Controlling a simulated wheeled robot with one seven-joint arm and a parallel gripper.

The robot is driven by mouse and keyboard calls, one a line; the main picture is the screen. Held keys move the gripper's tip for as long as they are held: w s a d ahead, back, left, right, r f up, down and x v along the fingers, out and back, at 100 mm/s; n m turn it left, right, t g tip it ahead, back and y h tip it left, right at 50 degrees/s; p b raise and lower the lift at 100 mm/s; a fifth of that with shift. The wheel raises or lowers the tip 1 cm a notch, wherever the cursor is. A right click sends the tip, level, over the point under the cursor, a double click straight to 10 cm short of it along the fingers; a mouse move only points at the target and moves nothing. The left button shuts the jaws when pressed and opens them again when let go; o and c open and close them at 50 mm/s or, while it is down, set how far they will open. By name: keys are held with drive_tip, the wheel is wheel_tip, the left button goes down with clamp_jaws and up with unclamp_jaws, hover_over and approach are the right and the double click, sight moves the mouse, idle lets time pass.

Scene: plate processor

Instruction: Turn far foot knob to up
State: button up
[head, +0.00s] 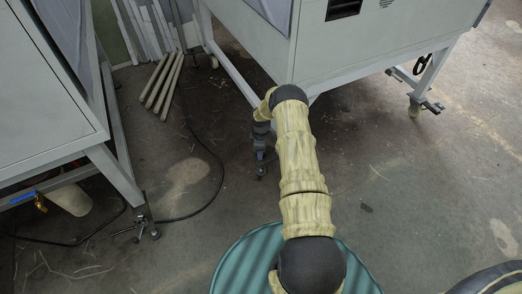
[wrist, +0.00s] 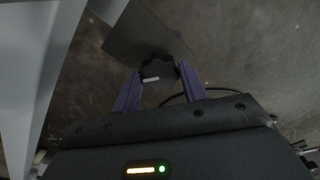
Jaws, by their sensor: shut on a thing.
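A dark lobed foot knob (wrist: 157,75) with a small pale mark on its side sits between the fingertips in the wrist view. My gripper (wrist: 162,80) has its two purple fingers on either side of it and is shut on it. The knob is at a grey metal plate (wrist: 132,32). In the head view my gripper (head: 260,168) points down near the floor, below the near corner of the large grey machine (head: 370,50). The knob cannot be made out there.
A grey cabinet on a frame (head: 50,90) stands at the left, with a castor foot (head: 147,232) near the floor. A black cable (head: 215,190) curves across the floor. Pale rods (head: 163,85) lie at the back.

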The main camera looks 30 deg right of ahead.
drive_tip(key=shift+d+n, duration=0.1)
drive_tip(key=shift+n, duration=0.6)
drive_tip(key=o, duration=1)
drive_tip(key=shift+c, duration=0.2)
wheel_tip(320, 180, up, 17)
drive_tip(key=p, duration=0.7)
drive_tip(key=shift+r, duration=0.2)
